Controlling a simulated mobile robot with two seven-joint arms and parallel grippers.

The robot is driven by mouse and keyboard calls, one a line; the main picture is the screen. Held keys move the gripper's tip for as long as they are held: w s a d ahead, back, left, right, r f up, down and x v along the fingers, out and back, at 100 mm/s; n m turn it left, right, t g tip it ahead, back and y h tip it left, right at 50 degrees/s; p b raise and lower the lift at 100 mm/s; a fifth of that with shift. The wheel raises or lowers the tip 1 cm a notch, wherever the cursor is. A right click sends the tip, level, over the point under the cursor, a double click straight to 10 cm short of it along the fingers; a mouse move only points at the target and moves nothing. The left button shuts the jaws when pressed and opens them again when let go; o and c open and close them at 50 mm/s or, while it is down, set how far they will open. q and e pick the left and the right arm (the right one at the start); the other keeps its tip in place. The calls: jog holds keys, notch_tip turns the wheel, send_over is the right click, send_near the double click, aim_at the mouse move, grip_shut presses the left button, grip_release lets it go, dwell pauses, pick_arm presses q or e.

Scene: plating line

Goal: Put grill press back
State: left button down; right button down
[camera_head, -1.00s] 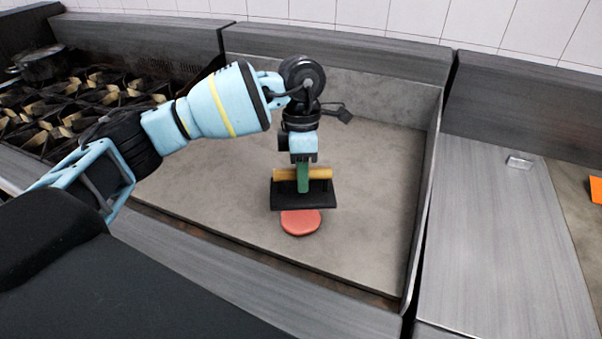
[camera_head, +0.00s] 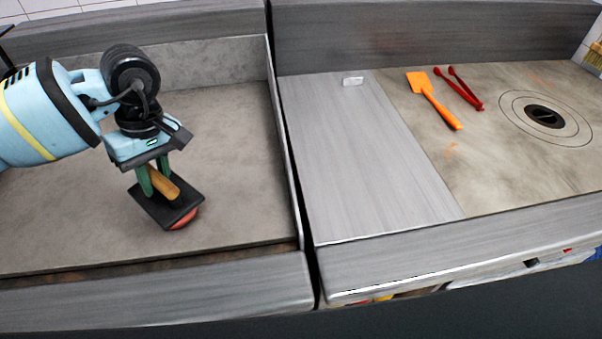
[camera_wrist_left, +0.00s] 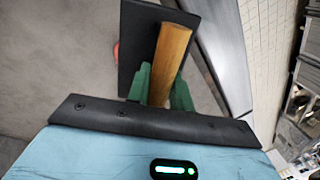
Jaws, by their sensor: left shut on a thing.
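The grill press has a black rectangular plate (camera_head: 150,209) and a wooden handle (camera_head: 162,183). My left gripper (camera_head: 157,180) has its green fingers shut on the handle. In the left wrist view the handle (camera_wrist_left: 171,60) lies between the green fingers, with the black plate (camera_wrist_left: 138,40) beyond it. A red patty (camera_head: 184,219) shows partly past the plate's lower right edge on the grey griddle (camera_head: 235,150); the rest of it is hidden. I cannot tell whether the plate touches the patty. My right gripper is not in view.
A raised metal wall (camera_head: 283,150) bounds the griddle on the right. An orange spatula (camera_head: 432,98) and red tongs (camera_head: 460,88) lie on the surface farther right, near a round burner plate (camera_head: 545,116).

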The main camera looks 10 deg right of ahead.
pick_arm(q)
jog(key=m, duration=0.2)
jog(key=s+m+t, duration=0.1)
jog(key=m, duration=0.2)
jog(key=shift+a+y, duration=0.1)
jog(key=shift+y, duration=0.2)
jog(key=m, duration=0.4)
jog(key=shift+s+a+t, duration=0.1)
jog(key=shift+s+t, duration=0.2)
jog(key=shift+s, duration=0.05)
